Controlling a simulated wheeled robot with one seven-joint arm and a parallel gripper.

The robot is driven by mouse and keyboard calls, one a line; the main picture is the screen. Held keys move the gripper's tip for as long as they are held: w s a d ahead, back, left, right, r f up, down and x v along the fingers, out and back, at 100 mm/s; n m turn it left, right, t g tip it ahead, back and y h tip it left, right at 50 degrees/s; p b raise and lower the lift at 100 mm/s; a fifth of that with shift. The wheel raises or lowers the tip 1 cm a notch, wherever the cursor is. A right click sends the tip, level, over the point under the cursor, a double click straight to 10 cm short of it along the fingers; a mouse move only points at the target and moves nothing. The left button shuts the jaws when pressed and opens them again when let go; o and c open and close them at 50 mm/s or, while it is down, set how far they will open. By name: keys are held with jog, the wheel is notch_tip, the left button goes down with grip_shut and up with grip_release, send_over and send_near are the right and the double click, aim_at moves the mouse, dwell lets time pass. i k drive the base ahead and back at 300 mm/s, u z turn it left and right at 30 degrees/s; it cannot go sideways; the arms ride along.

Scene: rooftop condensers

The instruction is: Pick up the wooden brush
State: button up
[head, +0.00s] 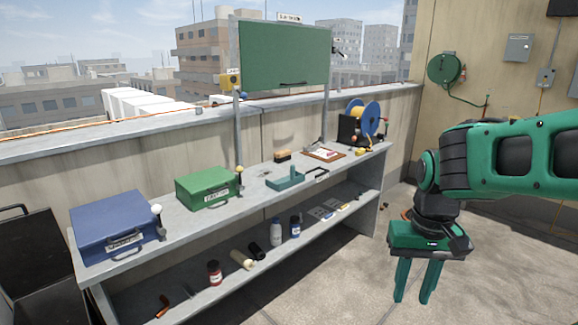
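What looks like the wooden brush (283,154), a small tan-brown block with a darker underside, sits on the grey bench top (222,217) toward its back edge. It is small in the view, so its bristles are hard to make out. My gripper (412,300) hangs at the right, pointing down over the floor in front of the bench. Its two green fingers are apart with nothing between them. It is well away from the brush, to the right of it and nearer to me.
A green tray (285,182) stands in front of the brush; a clipboard (323,154) lies to its right. Green (205,187) and blue (115,222) cases stand left. A green panel (284,55) rises on posts behind. Bottles stand on the lower shelf (225,292). The right floor is mostly clear.

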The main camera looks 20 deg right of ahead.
aim_at(280, 157)
jog(key=z, duration=0.95)
jog(key=i, duration=2.55)
jog(key=u, duration=0.9)
jog(key=i, duration=0.3)
jog(key=u, duration=0.1)
